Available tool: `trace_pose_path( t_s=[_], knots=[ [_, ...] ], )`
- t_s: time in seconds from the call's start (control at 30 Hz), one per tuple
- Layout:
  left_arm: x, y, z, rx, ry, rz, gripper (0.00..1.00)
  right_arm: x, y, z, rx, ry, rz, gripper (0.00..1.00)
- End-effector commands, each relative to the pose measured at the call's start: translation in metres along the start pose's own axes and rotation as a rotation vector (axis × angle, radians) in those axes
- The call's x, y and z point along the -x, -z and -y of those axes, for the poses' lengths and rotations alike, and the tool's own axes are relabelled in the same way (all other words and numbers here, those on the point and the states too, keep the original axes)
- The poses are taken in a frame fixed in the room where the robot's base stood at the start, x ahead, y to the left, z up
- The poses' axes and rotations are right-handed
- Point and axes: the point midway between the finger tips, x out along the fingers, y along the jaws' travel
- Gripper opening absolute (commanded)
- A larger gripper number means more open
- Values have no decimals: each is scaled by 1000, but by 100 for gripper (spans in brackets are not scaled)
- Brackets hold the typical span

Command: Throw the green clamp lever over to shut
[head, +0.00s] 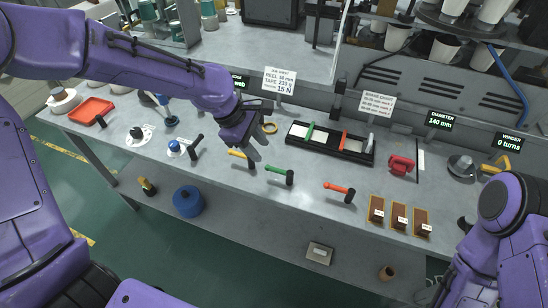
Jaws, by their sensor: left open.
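The green clamp lever (279,172) lies on the grey bench near the middle of the head view, its handle pointing left from a black cylindrical end. A yellow lever (239,154) is to its left and an orange-red lever (338,188) to its right. My left gripper (249,140) is open and empty, above the bench just behind the yellow lever and up and left of the green one. It is apart from the green lever. My right arm shows at the right edge, but its gripper cannot be made out.
A black tray (296,132) with coloured strips lies behind the levers. A tape ring (270,128) is beside my left gripper. Several brown blocks (399,216) stand to the right near the front edge. The bench in front of the green lever is clear.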

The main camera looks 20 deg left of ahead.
Motion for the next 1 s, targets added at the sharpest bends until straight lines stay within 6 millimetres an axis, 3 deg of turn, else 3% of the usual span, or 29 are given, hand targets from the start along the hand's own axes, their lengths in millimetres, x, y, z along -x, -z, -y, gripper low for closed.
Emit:
trace_pose_path(
  t_s=[0.2,0.33,0.5,0.73,0.87,1.0],
  knots=[
    [-52,-1,1,-2,7,0,41,1,0,0,0,-1,1,43],
    [-74,0,1,-2,4,0,41,1,0,0,0,0,1,43],
    [-86,0,0,-2,1,0,41,2,0,0,0,0,1,43],
    [-87,0,1,0,-1,0,41,2,0,0,0,0,1,43],
    [-86,0,1,0,-1,-1,0,1,0,0,0,0,0,43],
    [-86,0,1,0,0,0,0,1,0,0,0,0,0,43]
  ],
)
